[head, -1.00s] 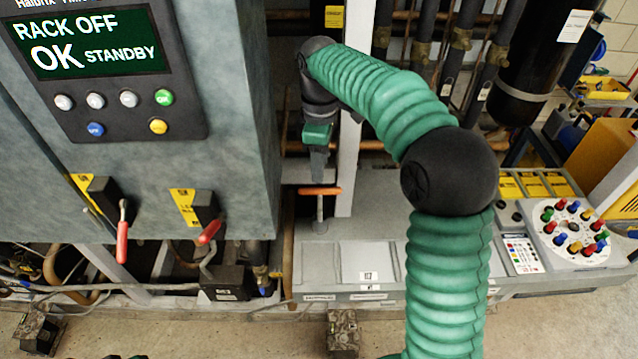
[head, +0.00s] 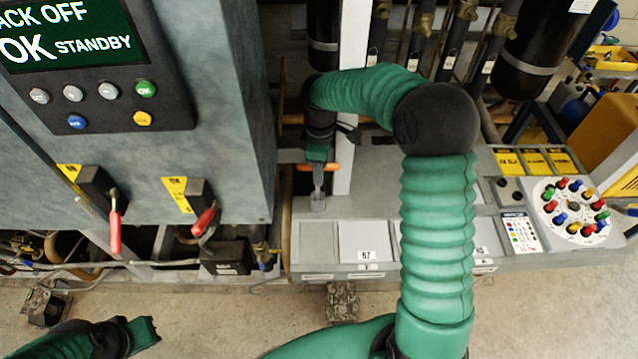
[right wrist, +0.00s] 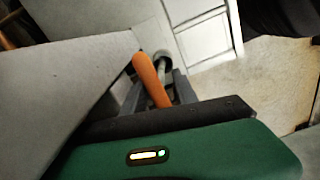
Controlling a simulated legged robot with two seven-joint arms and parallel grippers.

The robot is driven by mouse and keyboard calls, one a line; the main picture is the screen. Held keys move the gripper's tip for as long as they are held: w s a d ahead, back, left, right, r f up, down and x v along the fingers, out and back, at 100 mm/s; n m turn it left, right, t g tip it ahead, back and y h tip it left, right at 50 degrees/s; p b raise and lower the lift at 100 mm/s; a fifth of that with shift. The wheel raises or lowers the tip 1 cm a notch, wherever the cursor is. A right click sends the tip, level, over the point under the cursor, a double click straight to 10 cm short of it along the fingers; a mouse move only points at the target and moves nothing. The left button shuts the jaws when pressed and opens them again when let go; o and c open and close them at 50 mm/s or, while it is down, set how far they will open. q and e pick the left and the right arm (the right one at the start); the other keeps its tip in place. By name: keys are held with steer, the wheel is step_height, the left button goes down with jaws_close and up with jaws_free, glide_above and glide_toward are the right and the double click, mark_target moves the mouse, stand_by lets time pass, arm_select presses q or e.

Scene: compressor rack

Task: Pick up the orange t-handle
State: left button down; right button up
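The orange t-handle (head: 304,167) stands upright on the grey bench, its crossbar at the top of a pale stem. In the right wrist view the orange bar (right wrist: 151,80) lies between the dark fingers, with the round stem fitting beyond it. My right gripper (head: 318,186) points down over the t-handle and hides part of it in the head view. Its fingers (right wrist: 158,92) look apart, on either side of the bar; I cannot see a firm grip. My left gripper (head: 148,331) is low at the left, far from the t-handle, and its fingers are unclear.
A grey cabinet (head: 225,110) with a display and red-handled levers (head: 205,221) stands left of the t-handle. A pale upright post (head: 352,100) is close behind my right gripper. A dial with coloured knobs (head: 572,208) sits on the bench at the right.

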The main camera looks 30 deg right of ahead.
steer(key=shift+a+f, duration=0.3)
steer(key=shift+f, duration=0.25)
steer(key=shift+a+f, duration=0.3)
steer(key=shift+f, duration=0.2)
steer(key=shift+a, duration=0.2)
steer(key=shift+c, duration=2)
steer(key=shift+r, duration=0.1)
steer(key=shift+c, duration=1.2)
steer(key=shift+d, duration=0.15)
steer(key=shift+c, duration=1.1)
steer(key=shift+s+d, duration=0.1)
steer(key=shift+d, duration=0.3)
jaws_close()
arm_select(q)
steer(key=shift+s+a+r, duration=0.15)
steer(key=shift+s+a, duration=0.05)
steer(key=shift+a, duration=0.05)
arm_select(e)
steer(key=shift+a, duration=0.1)
